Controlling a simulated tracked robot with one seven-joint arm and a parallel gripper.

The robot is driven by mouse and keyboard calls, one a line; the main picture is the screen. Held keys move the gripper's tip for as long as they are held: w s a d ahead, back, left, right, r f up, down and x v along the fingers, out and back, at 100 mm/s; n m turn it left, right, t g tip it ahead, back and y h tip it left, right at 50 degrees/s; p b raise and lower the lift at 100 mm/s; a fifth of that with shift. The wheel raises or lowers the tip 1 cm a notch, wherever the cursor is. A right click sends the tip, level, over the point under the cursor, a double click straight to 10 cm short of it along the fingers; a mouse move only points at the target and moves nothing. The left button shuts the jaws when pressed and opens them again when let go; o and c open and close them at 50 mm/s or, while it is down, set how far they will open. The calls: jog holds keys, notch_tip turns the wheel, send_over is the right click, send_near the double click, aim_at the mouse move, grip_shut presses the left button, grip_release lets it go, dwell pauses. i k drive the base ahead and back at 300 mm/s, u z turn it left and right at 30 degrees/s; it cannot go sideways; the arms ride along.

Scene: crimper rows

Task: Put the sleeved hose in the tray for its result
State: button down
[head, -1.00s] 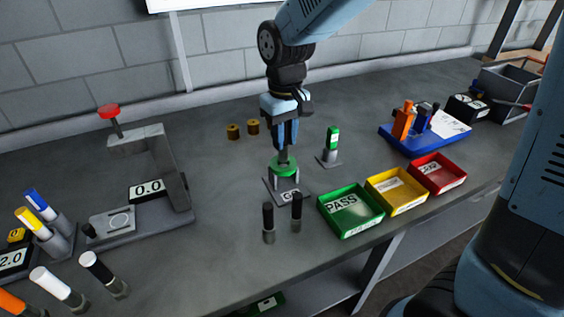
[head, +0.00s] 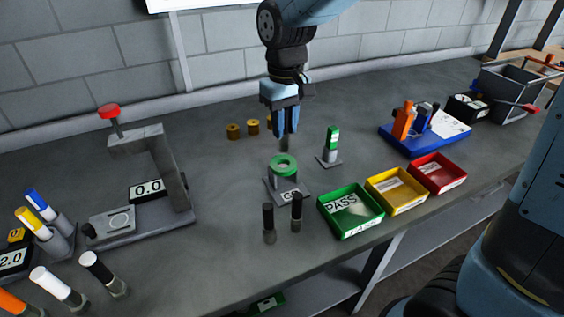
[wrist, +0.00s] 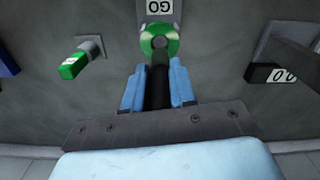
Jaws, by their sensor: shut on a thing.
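My gripper (head: 286,129) is shut on a dark hose (wrist: 158,88), which hangs upright between the blue fingers. The hose's lower end, greyish, shows below the fingertips in the head view (head: 284,144). The hose is above and behind the green ring gauge (head: 284,166) marked GO, clear of its ring. The gauge also shows ahead of the hose in the wrist view (wrist: 159,41). The green tray (head: 350,225) marked PASS, the yellow tray (head: 396,204) and the red tray (head: 437,186) stand in a row to the right, all empty.
Two dark pieces (head: 268,224) stand upright in front of the gauge. A green-and-white post (head: 332,146) stands to its right. A press with a 0.0 display (head: 146,190) is at left. Brass cylinders (head: 233,131) stand behind.

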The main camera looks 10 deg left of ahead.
aim_at(348, 213)
jog(key=k, duration=1.5)
